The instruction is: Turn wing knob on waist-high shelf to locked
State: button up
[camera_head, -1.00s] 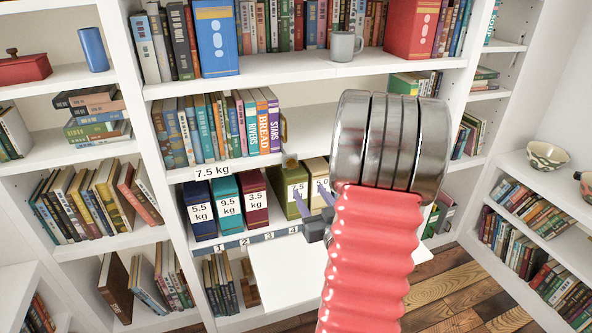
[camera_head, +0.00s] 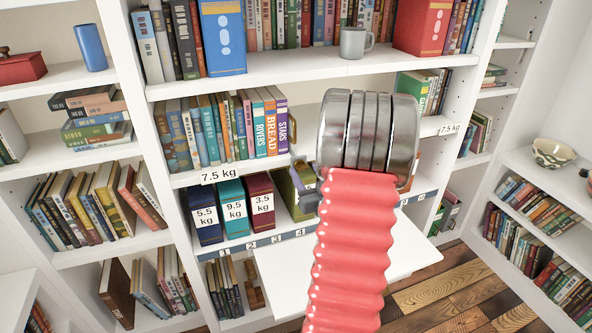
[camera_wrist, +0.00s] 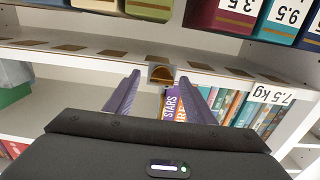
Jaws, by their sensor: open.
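A small brownish fitting (camera_wrist: 160,73) sits on the front edge of the waist-high shelf (camera_wrist: 60,50) in the wrist view, just beside the purple STARS book. It seems to be the wing knob, but its wings and any locked mark are not clear. In the head view a brass-coloured piece (camera_head: 292,138) shows at the same shelf edge, partly hidden by my gripper and arm. My gripper (camera_wrist: 160,80) is open, its two purple fingers spread to either side of the fitting in the wrist view. Whether they touch it cannot be told. It holds nothing visible.
Below the shelf edge stand weight-labelled boxes, blue (camera_head: 203,215), teal (camera_head: 232,210), dark red (camera_head: 260,202) and olive (camera_head: 287,195). Books (camera_head: 190,135) fill the shelf's left part. A grey mug (camera_head: 355,43) is on the shelf above. A white panel (camera_head: 290,270) juts out low down.

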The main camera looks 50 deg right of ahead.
jog(key=shift+w+d, duration=0.15)
jog(key=shift+w, duration=0.2)
jog(key=shift+c, duration=0.3)
